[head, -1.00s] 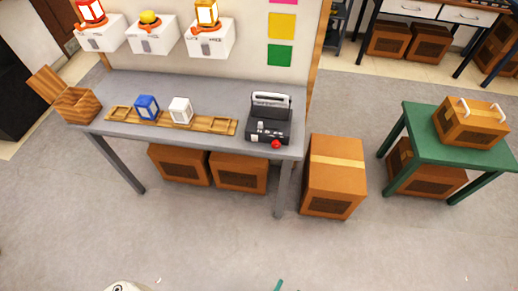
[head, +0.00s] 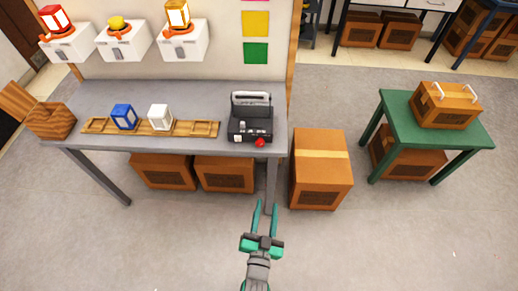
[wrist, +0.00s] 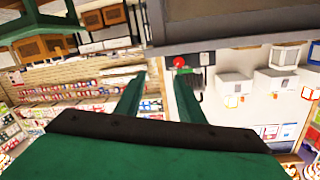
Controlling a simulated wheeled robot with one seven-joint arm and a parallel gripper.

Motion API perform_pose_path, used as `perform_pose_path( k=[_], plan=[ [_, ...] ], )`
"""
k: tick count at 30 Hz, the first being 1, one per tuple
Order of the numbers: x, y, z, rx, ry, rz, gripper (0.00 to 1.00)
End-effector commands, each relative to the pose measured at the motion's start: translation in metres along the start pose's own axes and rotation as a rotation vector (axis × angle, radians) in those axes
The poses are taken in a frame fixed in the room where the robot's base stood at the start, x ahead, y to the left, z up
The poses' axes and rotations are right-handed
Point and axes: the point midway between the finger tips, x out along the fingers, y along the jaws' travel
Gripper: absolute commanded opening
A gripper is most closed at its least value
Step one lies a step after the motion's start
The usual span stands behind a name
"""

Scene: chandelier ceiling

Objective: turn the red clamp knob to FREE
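The red clamp knob (head: 260,142) is on the front of a black device (head: 249,127) with a light handle on top, at the right end of the grey table. In the wrist view the red knob (wrist: 180,61) shows just beyond and right of the fingers. My gripper (head: 266,208) is open and empty, in front of the table and below the knob, apart from it. Its two green fingers also show spread in the wrist view (wrist: 154,95). I cannot read any FREE mark on the device.
A cardboard box (head: 320,175) stands right of the table. A green table (head: 430,140) is further right. The floor in front is clear.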

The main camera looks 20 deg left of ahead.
Motion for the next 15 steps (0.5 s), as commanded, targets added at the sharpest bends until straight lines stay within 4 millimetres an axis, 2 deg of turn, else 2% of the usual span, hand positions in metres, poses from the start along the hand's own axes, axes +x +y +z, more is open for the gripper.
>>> perform_pose_path(
  k=[1, 6, 10, 15],
  plan=[
    [0.023, -0.008, -0.003, 0.015, 0.013, -0.022, 0.35],
    [0.080, -0.030, -0.007, 0.060, 0.028, -0.073, 0.35],
    [0.108, -0.045, -0.011, 0.081, 0.031, -0.102, 0.35],
    [0.124, -0.055, -0.013, 0.092, 0.032, -0.120, 0.35]
  ],
)
